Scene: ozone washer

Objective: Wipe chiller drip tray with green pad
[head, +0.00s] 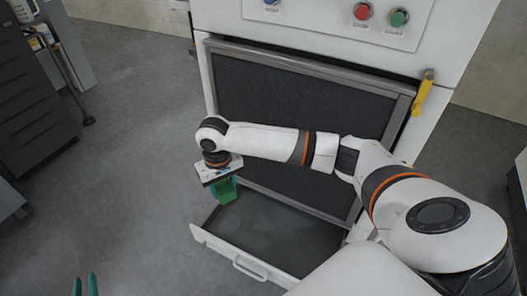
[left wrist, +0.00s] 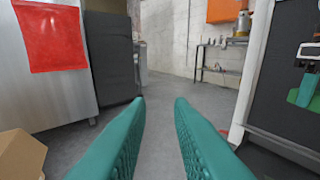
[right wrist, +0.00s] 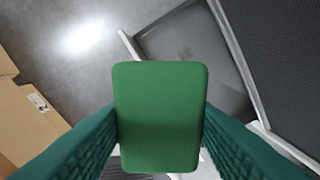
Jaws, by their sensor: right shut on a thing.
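The chiller drip tray (head: 300,232) is a dark-floored, pulled-out drawer with a pale front and handle, below the chiller's mesh panel. A faint greenish mark shows on its floor. My right gripper (head: 222,181) is shut on the green pad (right wrist: 160,117), a rounded rectangle between its teal fingers. It hangs over the tray's left back corner; whether the pad touches the tray I cannot tell. The tray also shows behind the pad in the right wrist view (right wrist: 190,48). My left gripper (left wrist: 160,105) is open and empty, off to the left, its fingertips low in the head view.
The white chiller cabinet (head: 320,22) with push buttons and a yellow handle (head: 423,92) stands behind the tray. A dark cabinet (head: 32,110) is at the left. Cardboard boxes (right wrist: 25,125) show in the right wrist view. Grey floor left of the tray is clear.

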